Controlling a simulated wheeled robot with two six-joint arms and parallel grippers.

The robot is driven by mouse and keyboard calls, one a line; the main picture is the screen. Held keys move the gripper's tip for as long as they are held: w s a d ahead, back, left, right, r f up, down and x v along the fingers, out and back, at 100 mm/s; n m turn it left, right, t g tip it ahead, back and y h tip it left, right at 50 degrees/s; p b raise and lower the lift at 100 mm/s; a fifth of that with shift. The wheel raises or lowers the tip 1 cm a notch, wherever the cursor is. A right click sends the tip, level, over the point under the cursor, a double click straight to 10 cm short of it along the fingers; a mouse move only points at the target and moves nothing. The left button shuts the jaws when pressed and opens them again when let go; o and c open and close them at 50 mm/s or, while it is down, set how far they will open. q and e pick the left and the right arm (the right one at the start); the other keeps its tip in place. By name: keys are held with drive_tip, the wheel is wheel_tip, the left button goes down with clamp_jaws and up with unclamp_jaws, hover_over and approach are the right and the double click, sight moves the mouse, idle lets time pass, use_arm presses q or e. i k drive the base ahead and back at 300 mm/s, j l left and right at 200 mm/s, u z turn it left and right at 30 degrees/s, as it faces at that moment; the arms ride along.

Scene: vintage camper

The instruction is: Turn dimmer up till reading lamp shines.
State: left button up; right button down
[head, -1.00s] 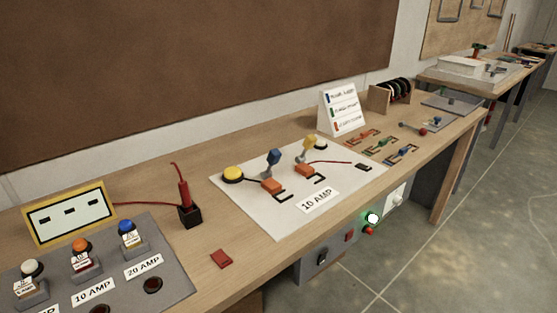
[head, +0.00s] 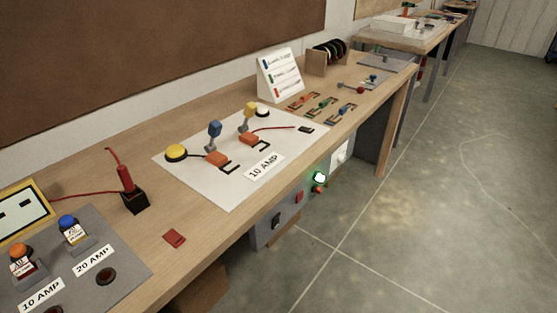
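Neither of my grippers is in the head view. I cannot make out anything that is clearly a dimmer or a reading lamp. A grey control box (head: 264,238) is fixed under the bench's front edge. It carries a black switch (head: 276,221), a red switch (head: 299,197), a small orange-red knob or button (head: 319,189) and a round light (head: 320,178) glowing green-white. A white plate (head: 340,153) with a small fitting sits to their right.
The wooden bench (head: 215,255) holds a white 10 AMP board (head: 233,193), a grey panel (head: 124,272) with labelled plugs, a red probe in a black holder (head: 135,202) and a sign (head: 279,76). The floor (head: 400,230) to the right is clear.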

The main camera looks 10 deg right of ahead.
sight(342, 158)
drive_tip(key=l, duration=0.5)
drive_tip(key=i+l+z, duration=0.1)
drive_tip(key=l, duration=0.9)
drive_tip(key=i+l+z, duration=0.1)
drive_tip(key=l, duration=0.4)
